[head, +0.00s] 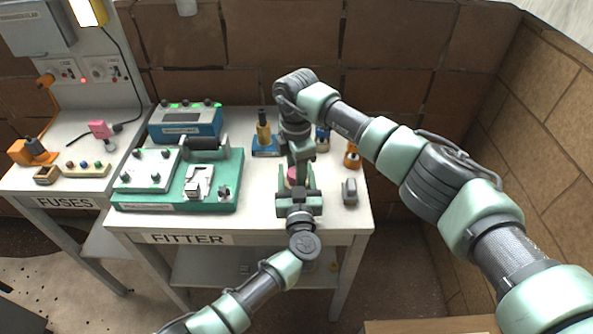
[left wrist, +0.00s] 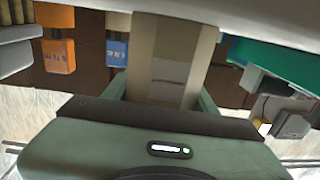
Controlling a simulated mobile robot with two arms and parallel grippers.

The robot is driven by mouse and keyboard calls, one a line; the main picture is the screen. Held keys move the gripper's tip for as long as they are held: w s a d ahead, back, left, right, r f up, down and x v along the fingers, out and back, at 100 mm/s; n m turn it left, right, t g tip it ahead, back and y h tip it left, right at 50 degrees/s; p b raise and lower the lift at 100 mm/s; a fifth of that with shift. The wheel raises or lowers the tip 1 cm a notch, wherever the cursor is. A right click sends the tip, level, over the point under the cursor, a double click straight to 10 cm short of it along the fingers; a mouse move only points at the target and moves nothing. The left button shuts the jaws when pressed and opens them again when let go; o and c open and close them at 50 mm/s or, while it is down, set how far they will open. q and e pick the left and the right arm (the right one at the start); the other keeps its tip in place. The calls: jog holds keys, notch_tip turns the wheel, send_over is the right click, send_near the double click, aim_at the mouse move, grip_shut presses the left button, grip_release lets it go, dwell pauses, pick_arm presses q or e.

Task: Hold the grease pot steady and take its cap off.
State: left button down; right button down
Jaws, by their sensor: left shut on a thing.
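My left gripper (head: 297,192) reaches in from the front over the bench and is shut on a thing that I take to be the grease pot. A small pink-red part (head: 292,176) shows between my two grippers; I cannot tell whether it is the cap. In the left wrist view, turned upside down, a tan and brown upright body (left wrist: 178,45) stands between the green fingers and looks like the pot. My right gripper (head: 299,160) points down just behind and above the left one; its fingertips are mostly hidden, so its opening cannot be told.
On the FITTER bench (head: 258,205), a green fixture board (head: 225,180) and a blue box (head: 185,123) stand left. An orange-topped blue tool (head: 264,138) stands behind, an orange tool (head: 352,156) and a grey piece (head: 350,191) right. The FUSES bench (head: 75,185) is farther left.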

jog(key=n, duration=0.3)
jog(key=shift+n, duration=0.3)
jog(key=c, duration=0.9)
grip_release()
jog(key=shift+r, duration=2.4)
notch_tip(320, 180, up, 3)
jog(key=m, duration=0.3)
jog(key=shift+m, duration=0.3)
jog(key=shift+f, duration=3.9)
